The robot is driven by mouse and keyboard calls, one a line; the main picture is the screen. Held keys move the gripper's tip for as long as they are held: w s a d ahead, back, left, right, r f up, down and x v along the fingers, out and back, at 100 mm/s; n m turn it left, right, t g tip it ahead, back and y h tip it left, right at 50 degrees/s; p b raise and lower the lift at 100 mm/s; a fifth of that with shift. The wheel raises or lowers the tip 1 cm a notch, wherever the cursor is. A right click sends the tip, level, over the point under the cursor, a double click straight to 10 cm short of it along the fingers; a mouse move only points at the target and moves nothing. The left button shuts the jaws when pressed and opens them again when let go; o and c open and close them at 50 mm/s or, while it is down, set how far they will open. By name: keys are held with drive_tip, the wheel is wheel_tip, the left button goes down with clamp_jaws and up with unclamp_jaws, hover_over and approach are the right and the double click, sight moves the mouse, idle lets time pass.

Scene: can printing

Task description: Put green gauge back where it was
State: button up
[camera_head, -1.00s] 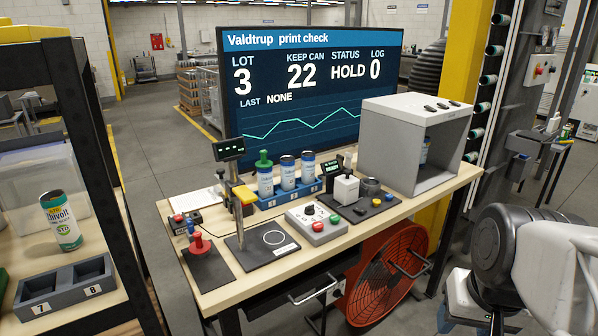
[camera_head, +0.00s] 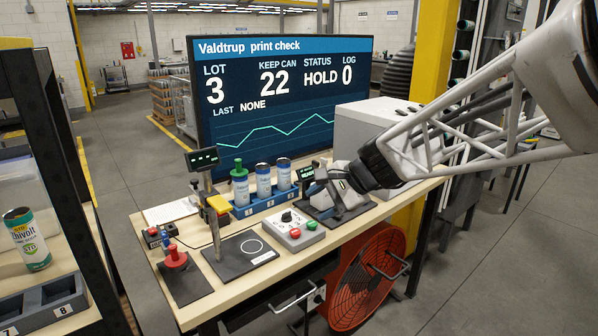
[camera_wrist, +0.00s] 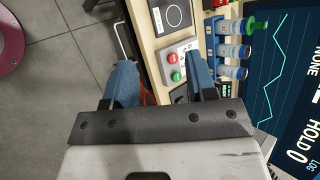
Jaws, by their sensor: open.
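The green gauge (camera_head: 238,168) sits upright on top of the leftmost can (camera_head: 240,191) in the blue rack (camera_head: 270,202) on the bench. It also shows in the wrist view (camera_wrist: 257,25), at the upper right beside the rack. My gripper (camera_head: 335,202) is over the right part of the bench, right of the rack. In the wrist view its blue fingers (camera_wrist: 162,84) are apart with nothing held between them.
A button box (camera_head: 295,232), a dark plate with a white circle (camera_head: 245,250) and a post with a yellow block (camera_head: 219,204) stand in front of the rack. A grey booth (camera_head: 365,128) is behind my arm. A large screen (camera_head: 280,90) rises behind the bench.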

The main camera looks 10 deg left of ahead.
drive_tip(key=w+a+f+m+t+y, duration=0.15)
drive_tip(key=w+a+m, duration=0.25)
drive_tip(key=w+a, duration=0.4)
drive_tip(key=w+a+m+t+y, duration=0.1)
drive_tip(key=w+a+m+y, duration=0.3)
drive_tip(key=w, duration=0.7)
drive_tip(key=m+t+y, duration=0.1)
drive_tip(key=m+t, duration=0.3)
drive_tip(key=m, duration=0.4)
approach(240, 164)
drive_tip(key=x, duration=0.3)
drive_tip(key=shift+w+f, duration=0.15)
drive_tip(key=shift+f, duration=0.15)
drive_tip(key=shift+a, duration=0.15)
drive_tip(key=shift+x, duration=1.25)
drive_tip(key=shift+w+a, duration=0.1)
drive_tip(key=shift+r+x, duration=0.2)
drive_tip(key=shift+x, duration=2.25)
